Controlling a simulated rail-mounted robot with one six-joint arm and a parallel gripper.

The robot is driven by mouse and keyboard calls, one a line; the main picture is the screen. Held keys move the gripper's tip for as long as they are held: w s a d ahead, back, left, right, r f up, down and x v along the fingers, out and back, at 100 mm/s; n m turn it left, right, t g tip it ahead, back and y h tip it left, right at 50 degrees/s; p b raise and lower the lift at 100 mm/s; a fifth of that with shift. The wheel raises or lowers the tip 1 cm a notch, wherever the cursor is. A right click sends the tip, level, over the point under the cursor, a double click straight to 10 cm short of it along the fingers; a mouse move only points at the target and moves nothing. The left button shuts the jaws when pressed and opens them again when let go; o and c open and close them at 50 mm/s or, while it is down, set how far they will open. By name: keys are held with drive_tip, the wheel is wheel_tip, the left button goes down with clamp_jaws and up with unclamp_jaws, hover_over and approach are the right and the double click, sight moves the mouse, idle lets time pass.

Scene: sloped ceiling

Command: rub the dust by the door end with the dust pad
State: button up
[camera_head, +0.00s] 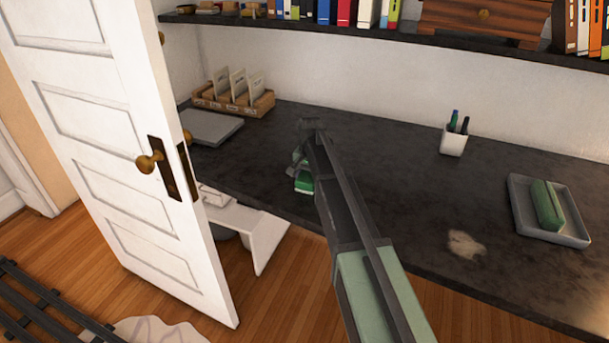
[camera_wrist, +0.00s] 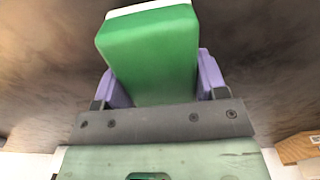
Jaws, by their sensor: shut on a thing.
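My gripper (camera_head: 301,170) is at the door-side half of the dark desk (camera_head: 400,180), near its front edge. Its purple fingers in the wrist view (camera_wrist: 160,78) are shut on a green dust pad (camera_wrist: 150,48) with a white face. The pad also shows in the head view (camera_head: 304,184), partly hidden by my arm. I cannot tell whether it touches the desk. A pale dust patch (camera_head: 466,243) lies on the desk right of my arm. I see no dust near the door end; my arm and the pad cover part of the desk there.
The open white door (camera_head: 120,150) stands at the left. A grey flat slab (camera_head: 211,127) and a wooden card box (camera_head: 237,98) sit at the desk's door end. A white pen cup (camera_head: 453,141) and a grey tray (camera_head: 565,238) holding another green pad (camera_head: 546,205) are at the right.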

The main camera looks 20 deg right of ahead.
sight(286, 177)
drive_tip(key=shift+s+d, duration=0.7)
drive_tip(key=shift+d, duration=0.2)
drive_tip(key=shift+f, duration=0.1)
drive_tip(key=shift+a, duration=0.1)
drive_tip(key=shift+w+a, duration=1.05)
drive_tip(key=shift+a, duration=0.2)
drive_tip(key=shift+w+a, duration=1.05)
drive_tip(key=shift+a, duration=0.2)
drive_tip(key=shift+w+a, duration=0.6)
drive_tip(key=shift+a, duration=0.2)
drive_tip(key=shift+w+a, duration=0.6)
drive_tip(key=shift+a, duration=0.2)
drive_tip(key=shift+w+r+p, duration=0.1)
drive_tip(key=shift+r+p, duration=0.2)
drive_tip(key=shift+r, duration=0.1)
wheel_tip(286, 177, up, 5)
drive_tip(key=p, duration=0.5)
